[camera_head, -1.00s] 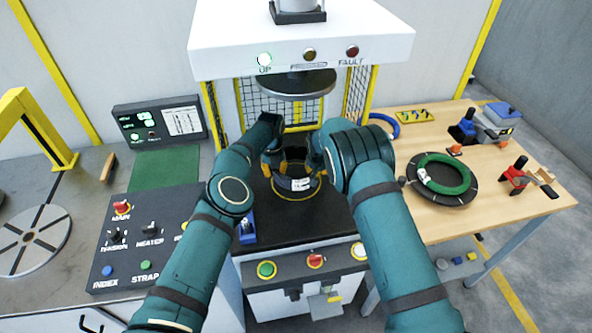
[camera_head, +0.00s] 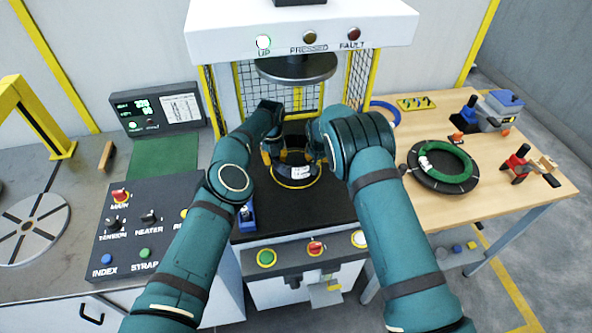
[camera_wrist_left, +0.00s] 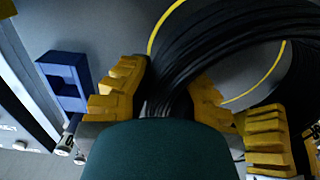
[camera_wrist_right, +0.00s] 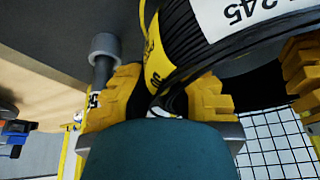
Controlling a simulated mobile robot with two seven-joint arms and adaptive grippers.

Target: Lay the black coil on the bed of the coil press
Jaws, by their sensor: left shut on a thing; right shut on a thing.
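The black coil (camera_head: 292,172) with a white label is at the bed (camera_head: 323,209) of the coil press, inside the yellow ring (camera_head: 296,187) marked there. I cannot tell whether it touches the bed. My left gripper (camera_head: 270,152) is shut on the coil's left side; in the left wrist view black strands (camera_wrist_left: 215,42) pass between its yellow fingers (camera_wrist_left: 165,95). My right gripper (camera_head: 315,150) is shut on the right side; its yellow fingers (camera_wrist_right: 165,100) grip near the coil's labels (camera_wrist_right: 240,14). The arms partly hide the coil.
The round press platen (camera_head: 295,69) hangs above the coil; the UP lamp is lit. A small blue block (camera_head: 246,216) stands at the bed's left edge. A green coil (camera_head: 446,165) lies on a black disc on the wooden table (camera_head: 480,205) at right.

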